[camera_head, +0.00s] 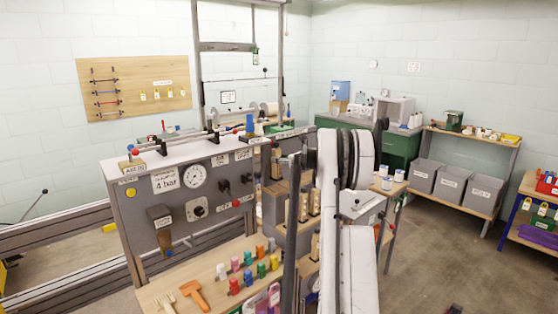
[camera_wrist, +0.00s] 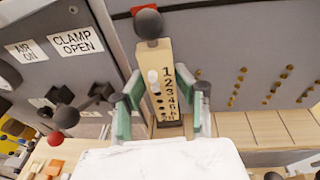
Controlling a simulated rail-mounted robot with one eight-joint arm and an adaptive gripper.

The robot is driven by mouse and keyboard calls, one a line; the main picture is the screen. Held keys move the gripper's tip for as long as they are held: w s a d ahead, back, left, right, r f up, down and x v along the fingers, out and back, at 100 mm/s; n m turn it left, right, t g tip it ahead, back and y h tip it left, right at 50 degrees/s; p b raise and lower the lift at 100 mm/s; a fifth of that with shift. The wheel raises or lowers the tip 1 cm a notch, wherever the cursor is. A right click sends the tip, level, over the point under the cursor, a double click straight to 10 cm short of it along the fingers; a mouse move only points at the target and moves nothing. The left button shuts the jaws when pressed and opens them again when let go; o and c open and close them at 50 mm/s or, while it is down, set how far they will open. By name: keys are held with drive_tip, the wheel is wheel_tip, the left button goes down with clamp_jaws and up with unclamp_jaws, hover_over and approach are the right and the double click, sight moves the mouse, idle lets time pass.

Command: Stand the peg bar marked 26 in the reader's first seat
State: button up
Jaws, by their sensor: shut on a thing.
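A pale wooden bar (camera_wrist: 160,62) with a black ball knob on top stands between my gripper's green fingers in the wrist view. It carries a column of digits from 1 down, with a white peg beside the 1 and dark holes below. No 26 is readable on it. My gripper (camera_wrist: 164,108) is shut on this bar, one finger at each side; its lower end is partly hidden. In the head view my white arm hides the gripper. Similar wooden bars (camera_head: 303,207) stand left of my arm. I cannot tell which part is the reader or its first seat.
A grey panel (camera_head: 209,207) with a gauge and knobs stands left of my arm. Its CLAMP OPEN label (camera_wrist: 76,42) is close to my gripper in the wrist view. A wooden shelf (camera_head: 190,276) with coloured pegs is below. Open floor (camera_head: 440,240) lies at right.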

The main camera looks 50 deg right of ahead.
sight(277, 167)
drive_tip(key=shift+w+a, duration=0.1)
drive_tip(key=shift+a, duration=0.25)
drive_tip(key=shift+f+b, duration=0.45)
drive_tip(key=shift+f, duration=1)
drive_tip(key=shift+f+b, duration=0.5)
drive_tip(key=shift+f, duration=0.05)
drive_tip(key=o, duration=1.2)
drive_tip(key=v, duration=1.2)
